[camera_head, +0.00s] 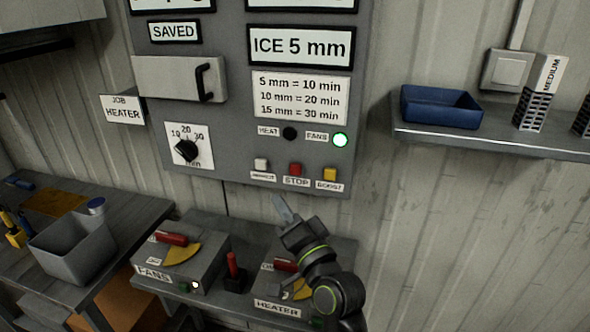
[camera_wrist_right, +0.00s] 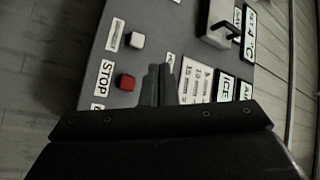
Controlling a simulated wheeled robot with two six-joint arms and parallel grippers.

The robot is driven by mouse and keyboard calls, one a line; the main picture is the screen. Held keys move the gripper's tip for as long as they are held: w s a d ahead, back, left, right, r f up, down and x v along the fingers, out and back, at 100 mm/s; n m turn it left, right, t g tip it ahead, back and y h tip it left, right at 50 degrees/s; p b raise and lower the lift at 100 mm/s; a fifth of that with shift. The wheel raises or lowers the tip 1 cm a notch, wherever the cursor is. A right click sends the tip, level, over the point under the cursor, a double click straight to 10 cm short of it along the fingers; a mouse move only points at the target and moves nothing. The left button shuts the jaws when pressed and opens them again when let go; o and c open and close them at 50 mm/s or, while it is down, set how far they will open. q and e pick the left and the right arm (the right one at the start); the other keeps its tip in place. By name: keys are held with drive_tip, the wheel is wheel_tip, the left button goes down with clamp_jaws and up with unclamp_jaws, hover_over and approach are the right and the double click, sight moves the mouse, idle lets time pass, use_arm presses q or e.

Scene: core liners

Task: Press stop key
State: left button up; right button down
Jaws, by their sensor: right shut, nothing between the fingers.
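The stop key (camera_head: 295,169) is a small red square button low on the grey control panel (camera_head: 225,120), with a STOP label under it. It also shows in the right wrist view (camera_wrist_right: 126,82), to the left of the fingers. My right gripper (camera_head: 283,208) is below the key in the head view, its fingers pointing up toward the panel. Its fingers are shut and empty in the right wrist view (camera_wrist_right: 161,82). No contact with the key shows. My left gripper is not in view.
A white key (camera_head: 261,164) and a yellow BOOST key (camera_head: 330,174) flank the stop key. A FANS box (camera_head: 180,262) stands on the bench below. A shelf (camera_head: 500,143) is at right.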

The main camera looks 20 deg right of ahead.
sight(290, 168)
drive_tip(key=shift+w+d+p, duration=0.4)
drive_tip(key=shift+w+d, duration=0.45)
drive_tip(key=shift+w, duration=0.4)
drive_tip(key=shift+w+d+p, duration=0.4)
drive_tip(key=shift+w+d, duration=0.45)
drive_tip(key=shift+w, duration=0.35)
drive_tip(key=shift+w+d+p, duration=0.4)
drive_tip(key=shift+w+d, duration=0.45)
drive_tip(key=shift+w, duration=0.4)
drive_tip(key=shift+w+d, duration=0.2)
drive_tip(key=shift+w, duration=0.15)
drive_tip(key=shift+w+d, duration=0.3)
drive_tip(key=shift+w, duration=0.15)
drive_tip(key=shift+p, duration=0.3)
drive_tip(key=shift+s+a, duration=0.55)
drive_tip(key=shift+s, duration=0.25)
